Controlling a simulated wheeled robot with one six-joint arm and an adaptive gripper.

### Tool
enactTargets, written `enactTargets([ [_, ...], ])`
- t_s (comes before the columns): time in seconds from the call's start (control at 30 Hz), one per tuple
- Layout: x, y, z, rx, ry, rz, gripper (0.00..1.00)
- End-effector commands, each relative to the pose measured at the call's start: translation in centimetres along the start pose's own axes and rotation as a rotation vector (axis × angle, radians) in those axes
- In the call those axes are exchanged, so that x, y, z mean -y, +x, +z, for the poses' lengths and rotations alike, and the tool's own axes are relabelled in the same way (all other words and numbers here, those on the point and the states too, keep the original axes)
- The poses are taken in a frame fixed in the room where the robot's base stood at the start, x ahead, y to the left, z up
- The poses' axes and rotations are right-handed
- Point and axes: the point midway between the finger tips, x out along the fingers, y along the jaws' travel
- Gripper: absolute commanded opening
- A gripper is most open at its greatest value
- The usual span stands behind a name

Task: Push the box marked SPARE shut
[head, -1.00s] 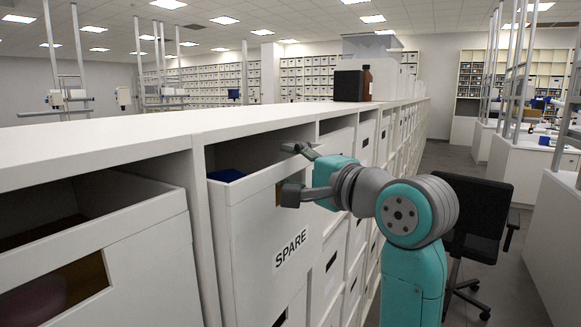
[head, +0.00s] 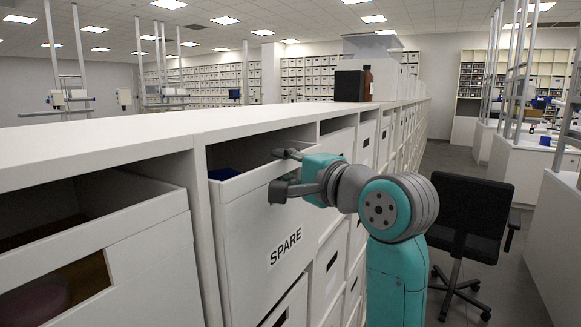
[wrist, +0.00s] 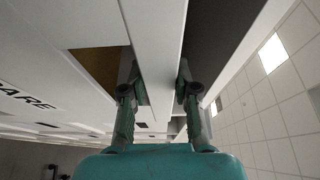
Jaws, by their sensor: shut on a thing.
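The white box marked SPARE (head: 243,240) stands partly out of its cubby in the shelf row, its open top showing a dark inside and something blue (head: 224,173). My gripper (head: 283,171) is at the upper edge of its front panel, one finger over the rim and one on the outer face. In the wrist view, the two fingers (wrist: 157,92) lie on either side of the panel's white top edge (wrist: 155,35), shut on it. The hand hole (wrist: 98,65) shows beside one finger, and part of the label shows at the left. My gripper hides the hand hole in the head view.
Another open box (head: 150,245) sticks out at the left. The long white shelf top (head: 130,137) carries a black box (head: 348,86) and a brown bottle (head: 367,84) farther back. A black chair (head: 468,215) stands in the aisle at the right.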

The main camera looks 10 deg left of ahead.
Motion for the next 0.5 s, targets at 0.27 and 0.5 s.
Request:
enactTargets([
  [0.27, 0.0, 3.0, 1.2, 0.0, 0.0, 0.0, 0.0],
  [0.5, 0.0, 3.0, 1.2, 0.0, 0.0, -0.001, 0.45],
])
